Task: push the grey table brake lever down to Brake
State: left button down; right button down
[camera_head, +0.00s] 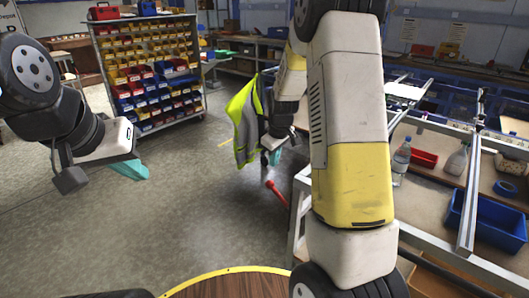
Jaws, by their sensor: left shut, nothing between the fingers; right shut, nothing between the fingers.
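A red lever (278,195) with a round knob sticks out from the left side of the grey metal table frame (297,215), low near its leg. It slants up to the left. No Brake marking is legible. My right gripper (275,158), with teal fingers, is shut and empty, just above the knob in the picture; a gap shows between them. My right arm (345,120) crosses the view and hides part of the table. My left gripper (138,172) is shut and empty over the open floor at the left, well away from the lever.
A yellow-green safety vest (243,125) hangs just behind my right gripper. The table holds a bottle (402,156), a red bin (424,158) and a blue bin (490,221). A rack of coloured bins (204,67) stands at the back left. The floor (200,220) between is clear.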

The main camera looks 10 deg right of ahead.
aim_at(270, 181)
jog(key=x, duration=1)
jog(key=shift+f, duration=0.15)
jog(key=shift+w, duration=0.1)
